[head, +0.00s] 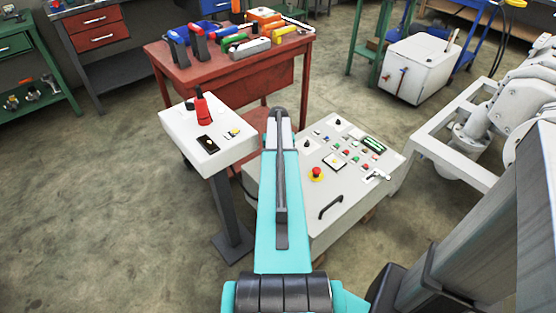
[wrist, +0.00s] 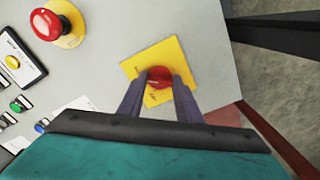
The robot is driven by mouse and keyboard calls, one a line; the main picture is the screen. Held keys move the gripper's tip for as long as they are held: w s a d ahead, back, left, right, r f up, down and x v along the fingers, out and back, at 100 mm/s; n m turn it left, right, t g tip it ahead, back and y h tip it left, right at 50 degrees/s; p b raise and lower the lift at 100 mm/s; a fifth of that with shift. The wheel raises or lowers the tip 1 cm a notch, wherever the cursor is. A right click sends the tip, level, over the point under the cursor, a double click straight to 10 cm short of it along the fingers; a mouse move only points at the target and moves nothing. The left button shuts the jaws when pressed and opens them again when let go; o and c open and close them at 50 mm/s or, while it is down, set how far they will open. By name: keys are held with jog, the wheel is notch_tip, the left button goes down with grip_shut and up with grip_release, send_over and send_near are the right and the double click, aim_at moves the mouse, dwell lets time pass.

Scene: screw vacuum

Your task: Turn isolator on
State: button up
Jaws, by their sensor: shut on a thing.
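The isolator, a red round knob (wrist: 159,76) on a square yellow plate (wrist: 132,69), is in the middle of the wrist view on a light grey panel face (wrist: 190,35). My gripper (wrist: 161,82) is shut on the red knob, with one dark finger on each side of it. The fingers cover parts of the yellow plate, and the knob's marking cannot be read. In the head view my turquoise arm hides the gripper and the isolator. The control box (head: 335,205) shows to the right of my arm.
A red emergency stop (wrist: 58,23) on a yellow ring sits on the same panel, and it also shows in the head view (head: 316,174). Buttons and a black handle (head: 331,207) are on the box. A white pedestal (head: 190,145) stands left, a red tool table (head: 215,75) behind.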

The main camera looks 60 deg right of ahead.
jog(key=shift+m, duration=1.1)
jog(key=shift+p, duration=0.3)
jog(key=o, duration=1)
jog(key=shift+o, duration=0.2)
jog(key=shift+r, duration=0.15)
notch_tip(320, 180, up, 14)
jog(key=shift+f, duration=0.25)
